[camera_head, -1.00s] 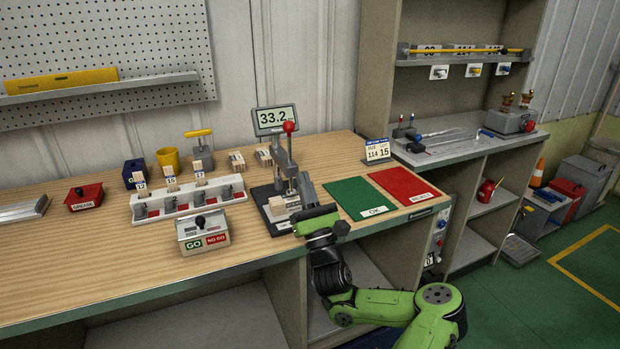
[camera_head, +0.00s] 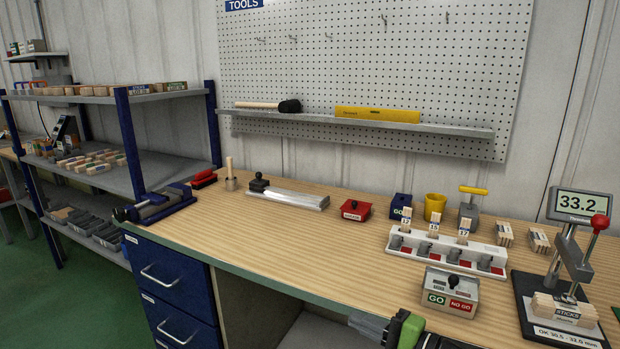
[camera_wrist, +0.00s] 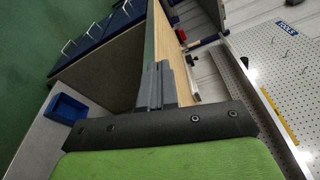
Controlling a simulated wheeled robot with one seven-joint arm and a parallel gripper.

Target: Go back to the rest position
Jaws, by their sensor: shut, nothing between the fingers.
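My gripper (camera_head: 370,326) shows at the bottom edge of the head view, in front of the workbench's front edge. Its fingers point left and hold nothing. In the wrist view, the two grey fingers (camera_wrist: 157,86) lie together, shut, with the bench edge running beyond them. Most of my arm is cut off below the head view.
The wooden workbench (camera_head: 300,238) carries a GO/NO GO box (camera_head: 451,292), a white rack (camera_head: 410,240), a red grease box (camera_head: 356,210) and a press (camera_head: 575,265) with sticks at its base. Blue drawers (camera_head: 170,285) stand at left. Green floor (camera_head: 45,290) lies clear at far left.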

